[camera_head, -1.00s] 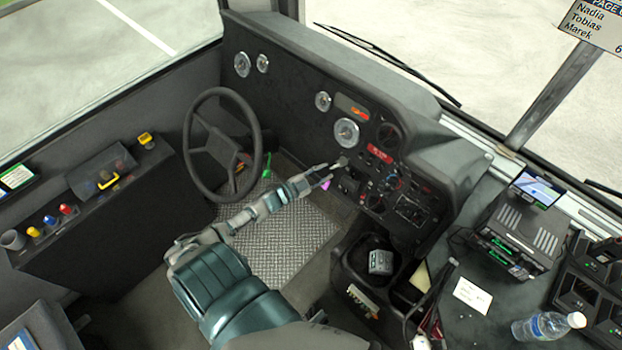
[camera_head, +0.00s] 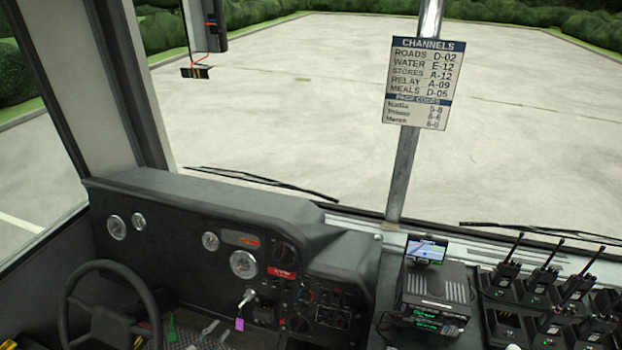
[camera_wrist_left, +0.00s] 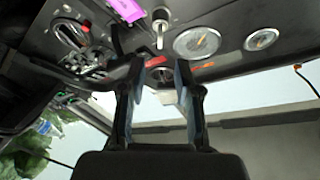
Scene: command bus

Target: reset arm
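My left gripper (camera_head: 215,334) shows only by its fingertips at the bottom edge of the head view, below and left of the dashboard key. In the left wrist view my left gripper (camera_wrist_left: 158,82) has its two dark fingers apart with nothing held between them. The key (camera_head: 247,297) sits in the dashboard with a pink tag (camera_head: 239,324) hanging below it. The key also shows beyond the fingertips in the left wrist view (camera_wrist_left: 160,24), apart from them. My right gripper is in neither view.
The steering wheel (camera_head: 108,310) is left of the gripper. The dashboard (camera_head: 190,225) with gauges and switches is ahead. A radio unit (camera_head: 432,290) with a small screen and several handheld radios (camera_head: 545,285) stand at the right. A channel sign (camera_head: 426,82) hangs on the window post.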

